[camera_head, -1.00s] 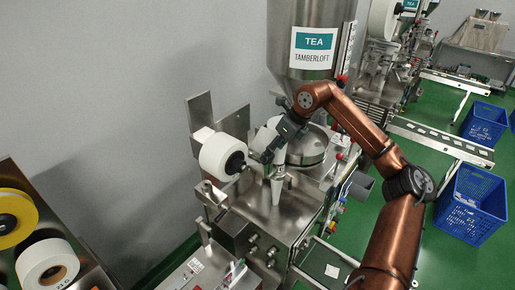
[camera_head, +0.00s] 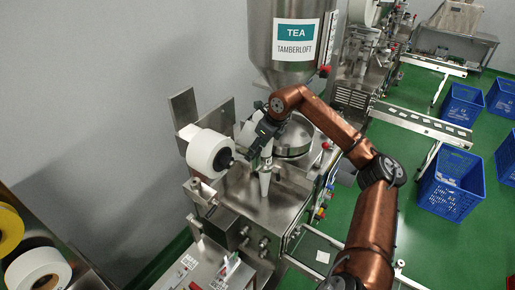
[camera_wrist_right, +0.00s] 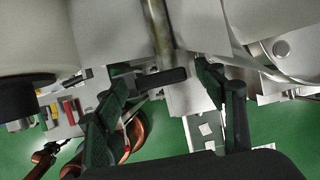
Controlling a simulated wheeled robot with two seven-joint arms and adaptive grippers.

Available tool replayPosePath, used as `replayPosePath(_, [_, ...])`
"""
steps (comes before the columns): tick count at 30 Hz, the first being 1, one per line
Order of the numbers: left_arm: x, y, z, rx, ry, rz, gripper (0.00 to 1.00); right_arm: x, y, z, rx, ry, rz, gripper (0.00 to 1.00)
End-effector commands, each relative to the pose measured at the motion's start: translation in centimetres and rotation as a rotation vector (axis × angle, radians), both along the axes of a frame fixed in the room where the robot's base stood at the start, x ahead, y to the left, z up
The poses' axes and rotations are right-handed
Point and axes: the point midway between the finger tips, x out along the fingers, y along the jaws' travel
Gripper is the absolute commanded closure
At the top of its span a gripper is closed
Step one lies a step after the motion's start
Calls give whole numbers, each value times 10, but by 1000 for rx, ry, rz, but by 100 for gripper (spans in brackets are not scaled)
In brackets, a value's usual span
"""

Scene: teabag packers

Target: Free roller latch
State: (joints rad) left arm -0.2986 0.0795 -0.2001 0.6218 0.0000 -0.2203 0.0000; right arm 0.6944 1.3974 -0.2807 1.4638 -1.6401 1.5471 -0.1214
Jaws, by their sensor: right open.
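My right gripper (camera_head: 254,148) reaches in at the packing machine, between a white paper roll (camera_head: 208,150) and the steel bowl (camera_head: 296,137). In the wrist view the right gripper (camera_wrist_right: 165,112) has its two dark fingers spread wide, with nothing held. A short dark bar (camera_wrist_right: 163,78) lies beyond and between the fingers, below an upright metal rod (camera_wrist_right: 160,28); I cannot tell whether this bar is the roller latch. In the wrist view the white roll (camera_wrist_right: 40,38) with its black hub fills the upper left. My left gripper does not show in the head view.
The tea hopper (camera_head: 292,60) stands behind the arm, and a pale cone (camera_head: 265,182) hangs below the gripper. A steel plate (camera_head: 184,107) rises behind the roll. Blue crates (camera_head: 450,190) stand on the green floor at right. More rolls (camera_head: 38,270) are at lower left.

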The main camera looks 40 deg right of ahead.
Motion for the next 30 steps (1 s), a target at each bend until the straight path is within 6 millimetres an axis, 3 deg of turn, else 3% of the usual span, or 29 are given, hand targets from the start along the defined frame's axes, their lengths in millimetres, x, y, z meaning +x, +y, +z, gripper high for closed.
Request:
replayPosePath(5, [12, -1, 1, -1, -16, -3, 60, -1, -1, 0, 0, 0, -2, 37])
replayPosePath(16, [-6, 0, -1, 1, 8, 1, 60, -1, -1, 0, 0, 0, -2, 62])
replayPosePath(23, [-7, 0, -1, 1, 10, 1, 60, -1, -1, 0, 0, 0, -2, 78])
replayPosePath(30, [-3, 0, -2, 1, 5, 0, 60, -1, -1, 0, -1, -1, -23, 78])
